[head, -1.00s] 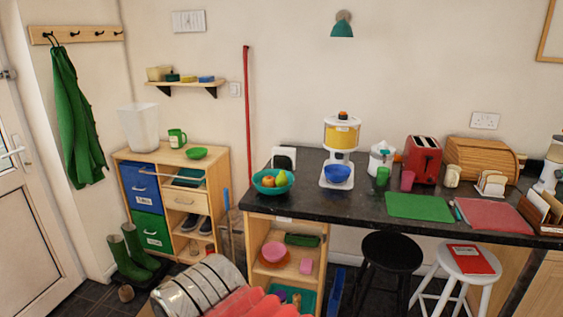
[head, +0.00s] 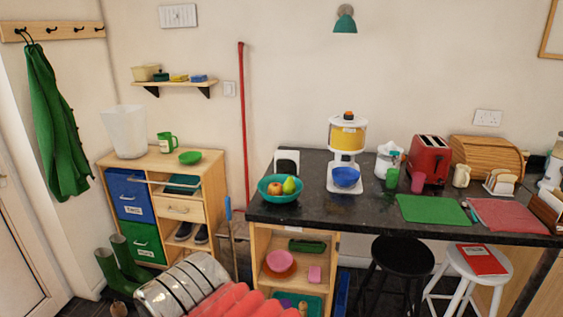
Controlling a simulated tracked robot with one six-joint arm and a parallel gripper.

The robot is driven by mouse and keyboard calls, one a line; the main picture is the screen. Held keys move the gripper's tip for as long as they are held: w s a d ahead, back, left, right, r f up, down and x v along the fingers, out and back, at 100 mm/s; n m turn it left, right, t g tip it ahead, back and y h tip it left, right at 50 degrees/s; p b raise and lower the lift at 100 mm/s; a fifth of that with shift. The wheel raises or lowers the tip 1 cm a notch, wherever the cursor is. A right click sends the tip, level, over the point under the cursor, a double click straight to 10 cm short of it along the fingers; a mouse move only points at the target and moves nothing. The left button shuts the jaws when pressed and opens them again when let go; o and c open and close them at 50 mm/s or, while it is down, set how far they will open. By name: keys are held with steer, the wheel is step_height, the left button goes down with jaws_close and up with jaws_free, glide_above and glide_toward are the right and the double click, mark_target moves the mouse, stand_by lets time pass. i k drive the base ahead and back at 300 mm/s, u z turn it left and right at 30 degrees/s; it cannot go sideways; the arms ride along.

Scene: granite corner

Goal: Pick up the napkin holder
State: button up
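A white, squarish holder with a black front (head: 287,162) stands upright at the back left of the dark counter (head: 355,208), behind the fruit bowl. It may be the napkin holder. A wooden holder with white sheets (head: 547,207) is cut off by the right edge of the view, on the counter. It could also be the napkin holder; I cannot tell which. My gripper is not in view. Only silver and red parts, which seem to be mine, show at the bottom.
A teal fruit bowl (head: 279,191), a juicer (head: 346,150), a red toaster (head: 430,160) and a toast rack (head: 502,183) stand on the counter. Black (head: 403,256) and white (head: 480,266) stools stand before it. A wooden cabinet (head: 170,205) is at left.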

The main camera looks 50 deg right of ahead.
mark_target(286, 162)
steer(key=u, duration=0.05)
steer(key=i, duration=1.95)
steer(key=z, duration=2.4)
steer(key=i, duration=0.5)
steer(key=u, duration=0.4)
